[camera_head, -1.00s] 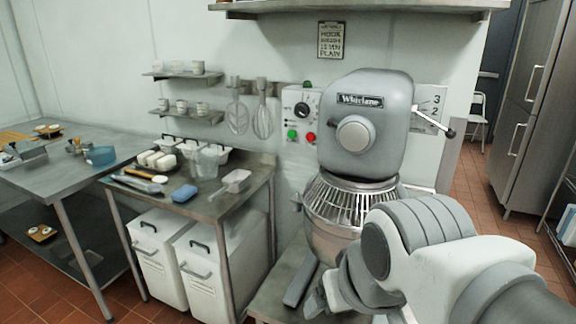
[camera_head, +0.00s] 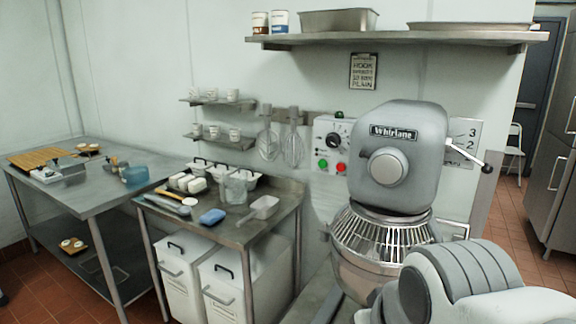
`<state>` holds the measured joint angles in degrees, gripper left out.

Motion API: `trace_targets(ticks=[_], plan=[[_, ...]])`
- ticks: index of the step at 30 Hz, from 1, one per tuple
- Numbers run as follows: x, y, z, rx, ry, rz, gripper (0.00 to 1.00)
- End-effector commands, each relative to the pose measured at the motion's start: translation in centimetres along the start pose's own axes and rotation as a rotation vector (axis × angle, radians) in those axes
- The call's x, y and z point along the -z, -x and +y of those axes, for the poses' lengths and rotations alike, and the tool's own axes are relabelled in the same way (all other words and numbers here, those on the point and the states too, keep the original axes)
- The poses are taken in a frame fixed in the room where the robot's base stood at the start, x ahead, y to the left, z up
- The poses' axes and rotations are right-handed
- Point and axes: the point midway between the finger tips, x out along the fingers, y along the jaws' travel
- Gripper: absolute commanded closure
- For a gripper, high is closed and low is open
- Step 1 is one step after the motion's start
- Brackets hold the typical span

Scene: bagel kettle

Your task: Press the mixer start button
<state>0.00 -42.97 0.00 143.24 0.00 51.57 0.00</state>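The grey mixer (camera_head: 397,160) marked "Whirlane" stands right of centre, with a wire guard (camera_head: 380,232) over its bowl (camera_head: 366,274). On the wall just left of it is a control panel (camera_head: 333,144) with a black dial (camera_head: 333,139), a green button (camera_head: 322,164) and a red button (camera_head: 341,167). No start label is readable at this size. My arm reaches in from the lower right, in front of the bowl's right side. My gripper is below the frame edge or hidden, so its fingers do not show.
A steel side table (camera_head: 225,229) with tubs, a blue sponge (camera_head: 212,216) and a scoop (camera_head: 262,207) stands left of the mixer, with white bins (camera_head: 225,290) beneath. A longer steel table (camera_head: 100,201) is at far left. A shelf (camera_head: 400,39) hangs above the mixer.

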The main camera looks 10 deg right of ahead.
Motion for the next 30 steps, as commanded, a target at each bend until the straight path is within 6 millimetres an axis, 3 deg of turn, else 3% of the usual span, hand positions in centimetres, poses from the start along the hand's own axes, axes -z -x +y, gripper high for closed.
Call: trace_targets(ticks=[1,8,9,30], plan=[[0.00,0.00,0.00,0.000,0.000,0.000,0.57],[0.00,0.00,0.00,0.000,0.000,0.000,0.98],[0.00,0.00,0.00,0.000,0.000,0.000,1.00],[0.00,0.00,0.00,0.000,0.000,0.000,1.00]])
